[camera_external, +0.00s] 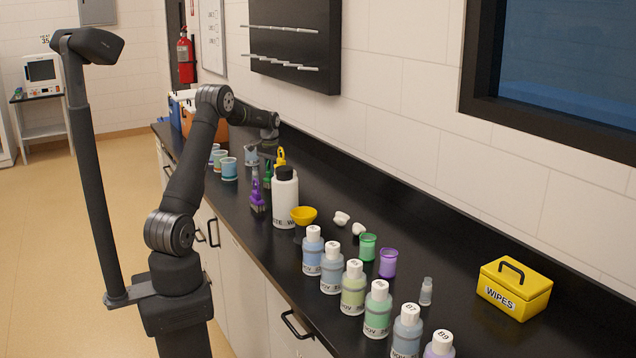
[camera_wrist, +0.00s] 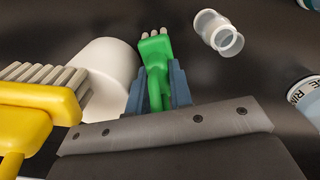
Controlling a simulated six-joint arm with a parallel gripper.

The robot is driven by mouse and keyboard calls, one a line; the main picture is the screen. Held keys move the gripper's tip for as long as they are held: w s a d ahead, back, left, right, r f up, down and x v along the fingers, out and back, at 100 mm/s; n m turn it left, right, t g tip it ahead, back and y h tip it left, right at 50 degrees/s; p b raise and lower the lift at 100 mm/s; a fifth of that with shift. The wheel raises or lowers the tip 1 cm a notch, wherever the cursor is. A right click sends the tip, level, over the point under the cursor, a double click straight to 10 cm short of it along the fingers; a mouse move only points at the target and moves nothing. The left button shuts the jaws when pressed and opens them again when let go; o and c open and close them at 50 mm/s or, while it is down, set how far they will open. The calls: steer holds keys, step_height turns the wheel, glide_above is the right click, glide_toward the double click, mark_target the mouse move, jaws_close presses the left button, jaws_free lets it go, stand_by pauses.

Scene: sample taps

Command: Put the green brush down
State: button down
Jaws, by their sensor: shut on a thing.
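The green brush (camera_wrist: 157,62) is between the two fingers of my gripper (camera_wrist: 158,88) in the wrist view, its pale bristles pointing away from the palm. In the external view the green brush (camera_external: 267,174) shows as a small strip just below my gripper (camera_external: 267,153), partly hidden between the purple brush and the white bottle. My gripper is shut on it above the black counter (camera_external: 420,225). Whether the brush touches the counter cannot be told.
A purple brush (camera_external: 257,196) stands left of a white bottle (camera_external: 285,203) with a black cap. A yellow brush (camera_wrist: 40,105) is close at left in the wrist view. Blue-banded cups (camera_external: 229,170) stand further back. A yellow funnel (camera_external: 304,214) and several labelled bottles (camera_external: 353,288) stand nearer.

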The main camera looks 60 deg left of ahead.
steer(key=c, duration=1.6)
jaws_free()
steer(key=shift+f, duration=0.1)
steer(key=shift+o, duration=0.2)
step_height(320, 180, up, 12)
steer(key=shift+r, duration=0.15)
steer(key=shift+c, duration=0.4)
